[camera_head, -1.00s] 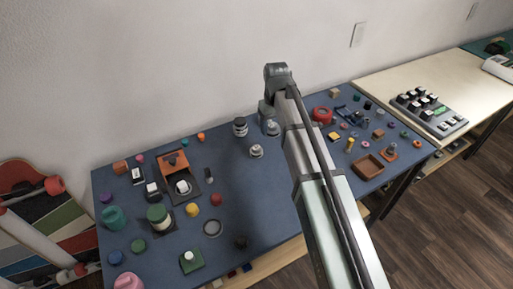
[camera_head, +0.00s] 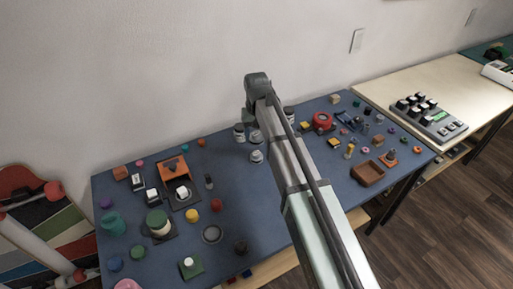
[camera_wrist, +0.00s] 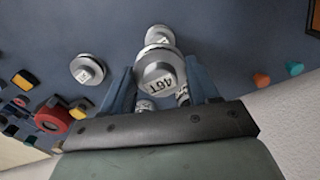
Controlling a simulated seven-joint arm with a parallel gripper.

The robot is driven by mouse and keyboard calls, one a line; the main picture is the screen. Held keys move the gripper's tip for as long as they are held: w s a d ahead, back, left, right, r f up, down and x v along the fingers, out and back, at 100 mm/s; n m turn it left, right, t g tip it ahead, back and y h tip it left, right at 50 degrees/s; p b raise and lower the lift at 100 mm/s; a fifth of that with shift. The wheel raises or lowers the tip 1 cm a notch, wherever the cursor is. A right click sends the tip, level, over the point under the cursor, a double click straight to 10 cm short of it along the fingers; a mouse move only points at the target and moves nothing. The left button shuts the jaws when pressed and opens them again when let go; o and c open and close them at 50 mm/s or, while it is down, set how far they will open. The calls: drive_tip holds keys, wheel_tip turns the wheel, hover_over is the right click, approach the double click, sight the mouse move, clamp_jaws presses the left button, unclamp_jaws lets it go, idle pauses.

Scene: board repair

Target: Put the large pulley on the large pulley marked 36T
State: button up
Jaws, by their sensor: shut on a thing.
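In the wrist view my gripper (camera_wrist: 160,68) has its two blue fingers closed on either side of a silver pulley (camera_wrist: 158,88). Its label looks like 46T, turned over. A second silver pulley (camera_wrist: 160,37) shows just beyond it, overlapped by it, so contact cannot be told. A third silver labelled pulley (camera_wrist: 88,69) stands apart to the left. In the head view, pulleys stand near the back: one with a dark band (camera_head: 239,132), one in front (camera_head: 256,155), and one right of my arm (camera_head: 289,113). My fingertips are hidden there. I cannot read a 36T label.
An orange holder (camera_head: 173,165) stands to the left on the blue mat. A red round part (camera_head: 322,121) and several small parts lie right. A brown tray (camera_head: 367,173) is at the front right. Clear mat surrounds the front pulley.

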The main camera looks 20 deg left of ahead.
sight(257, 153)
drive_tip(key=shift+f, duration=3.15)
drive_tip(key=shift+f, duration=0.15)
drive_tip(key=o, duration=1)
drive_tip(key=shift+o, duration=0.2)
wheel_tip(257, 153, up, 12)
drive_tip(key=shift+r, duration=0.15)
